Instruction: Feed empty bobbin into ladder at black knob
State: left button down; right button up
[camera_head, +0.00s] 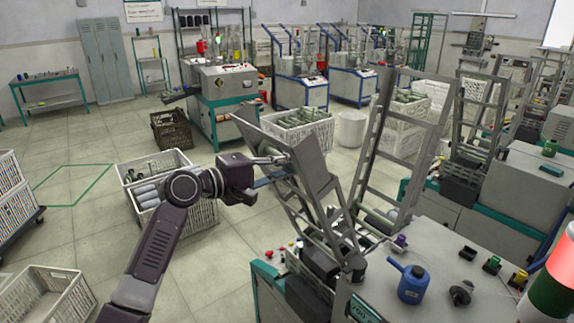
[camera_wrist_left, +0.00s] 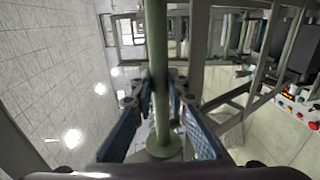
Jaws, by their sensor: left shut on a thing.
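My left gripper (camera_head: 268,168) reaches in from the left to the upper part of the near metal ladder (camera_head: 318,208), beside its sloping top plate (camera_head: 262,136). In the left wrist view my left gripper (camera_wrist_left: 157,112) has its blue fingers on both sides of a green, bare bobbin (camera_wrist_left: 155,60). The bobbin has a round flange (camera_wrist_left: 164,148) near the palm, and its far end runs out of the frame. I cannot tell whether it touches the ladder. A dark knob-like piece (camera_head: 461,292) and a black clip-like piece (camera_head: 467,252) are on the machine top. My right gripper is out of view.
The machine top (camera_head: 430,235) also carries a blue can (camera_head: 411,284). A second tall ladder frame (camera_head: 372,150) stands close on the right. Crates (camera_head: 165,160) with bobbins stand on the floor behind my arm. Open floor lies to the left.

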pick_arm(q)
jog(key=f, duration=0.1)
jog(key=b, duration=0.1)
jog(key=d+f, duration=0.1)
jog(key=shift+w+f, duration=0.3)
jog(key=shift+w, duration=0.1)
jog(key=c, duration=1.8)
grip_release()
jog(key=shift+o, duration=0.3)
jog(key=shift+o, duration=1.2)
jog(key=s+a+r+p, duration=0.5)
jog(key=a+p, duration=0.1)
jog(key=a, duration=0.1)
jog(key=shift+s+a+r, duration=0.2)
jog(key=shift+s+r, duration=0.05)
